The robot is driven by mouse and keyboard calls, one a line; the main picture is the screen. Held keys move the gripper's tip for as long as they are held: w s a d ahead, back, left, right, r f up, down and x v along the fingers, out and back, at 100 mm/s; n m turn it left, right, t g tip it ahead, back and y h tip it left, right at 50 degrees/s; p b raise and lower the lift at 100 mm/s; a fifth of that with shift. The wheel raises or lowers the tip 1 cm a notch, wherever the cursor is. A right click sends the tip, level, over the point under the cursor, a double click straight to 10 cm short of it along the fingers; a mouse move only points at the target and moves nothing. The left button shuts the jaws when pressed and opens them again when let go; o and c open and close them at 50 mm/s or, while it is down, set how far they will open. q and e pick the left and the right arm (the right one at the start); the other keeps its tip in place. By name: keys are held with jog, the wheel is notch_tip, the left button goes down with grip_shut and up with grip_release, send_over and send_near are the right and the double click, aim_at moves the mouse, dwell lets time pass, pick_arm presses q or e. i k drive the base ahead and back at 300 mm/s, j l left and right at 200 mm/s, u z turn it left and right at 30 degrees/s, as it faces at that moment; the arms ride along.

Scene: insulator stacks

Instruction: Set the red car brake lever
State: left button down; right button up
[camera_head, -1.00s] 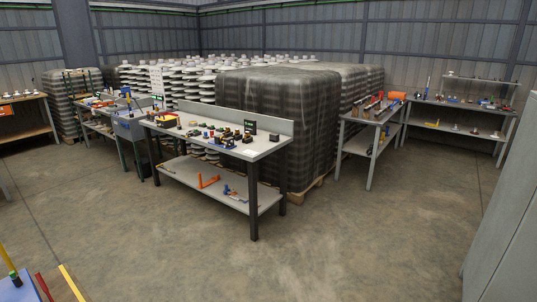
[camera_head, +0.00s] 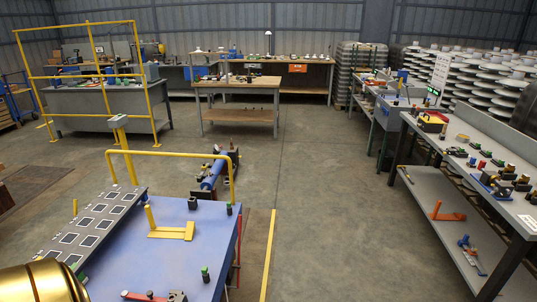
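A blue-topped platform (camera_head: 190,238) stands at the lower left. A red upright bar (camera_head: 239,238) stands at its right side, and a red piece with a dark grey end (camera_head: 146,296) lies on its top at the near edge. I cannot tell which of these, if either, is the red car brake lever. Neither of my grippers is in view. A shiny gold rounded part fills the lower left corner, and its fingers, if any, do not show.
Yellow rails (camera_head: 175,153) and a yellow L-shaped piece (camera_head: 175,231) stand on or by the platform. A yellow floor line (camera_head: 268,255) runs along its right. A grey workbench (camera_head: 430,185) stands at right. The floor between is clear.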

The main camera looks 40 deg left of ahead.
aim_at(239, 252)
jog(key=i+j+u, duration=0.1)
jog(key=i+u, duration=0.65)
jog(key=u, duration=0.2)
jog(key=i+l+u, duration=0.2)
jog(key=i+u, duration=0.25)
jog(key=i+l+u, duration=0.25)
jog(key=u, duration=0.2)
jog(key=i+l+u, duration=0.25)
jog(key=l+u, duration=0.2)
jog(key=i+l+u, duration=0.2)
jog(key=l+u, duration=0.2)
jog(key=l, duration=0.35)
jog(key=i+l+u, duration=0.15)
jog(key=l+u, duration=0.25)
jog(key=l, duration=0.35)
jog(key=l+u, duration=0.45)
jog(key=l, duration=0.3)
